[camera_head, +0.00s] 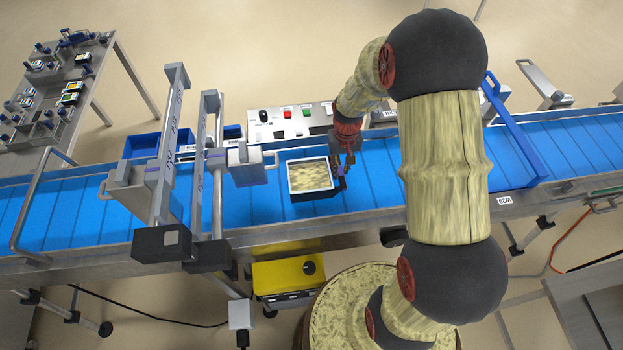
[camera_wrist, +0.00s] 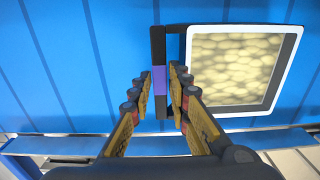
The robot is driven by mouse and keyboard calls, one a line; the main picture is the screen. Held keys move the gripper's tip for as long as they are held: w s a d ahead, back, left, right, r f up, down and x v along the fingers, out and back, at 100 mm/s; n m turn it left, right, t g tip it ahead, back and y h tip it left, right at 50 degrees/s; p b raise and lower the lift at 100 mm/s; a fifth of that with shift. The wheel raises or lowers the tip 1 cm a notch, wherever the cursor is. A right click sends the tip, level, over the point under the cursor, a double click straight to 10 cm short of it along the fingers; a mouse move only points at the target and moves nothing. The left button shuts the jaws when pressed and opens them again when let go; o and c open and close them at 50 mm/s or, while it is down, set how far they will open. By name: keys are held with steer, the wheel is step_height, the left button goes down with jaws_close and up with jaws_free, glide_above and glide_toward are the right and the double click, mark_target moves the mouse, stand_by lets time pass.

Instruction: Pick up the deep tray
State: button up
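The deep tray (camera_head: 291,181) is a square tray with a pale rim, filled with a lumpy yellowish content. It sits on the blue conveyor, and its rim shows at the right of the wrist view (camera_wrist: 236,27). A dark upright handle bar (camera_wrist: 158,45) with a purple band stands off the tray's left side in the wrist view. My gripper (camera_wrist: 161,78) has one finger on each side of this bar. The fingers look slightly apart from it; firm contact is not visible. In the head view my gripper (camera_head: 345,160) is at the tray's right side.
A metal frame (camera_head: 212,150) crosses the conveyor (camera_head: 380,187) left of the tray. A control box (camera_head: 290,121) with buttons stands behind it. A blue guard bar (camera_head: 515,130) is on the right. A blue bin (camera_head: 141,146) is behind the belt. The belt right of the tray is clear.

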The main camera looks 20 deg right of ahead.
steer(key=shift+c, duration=0.6)
jaws_close()
stand_by(0.3)
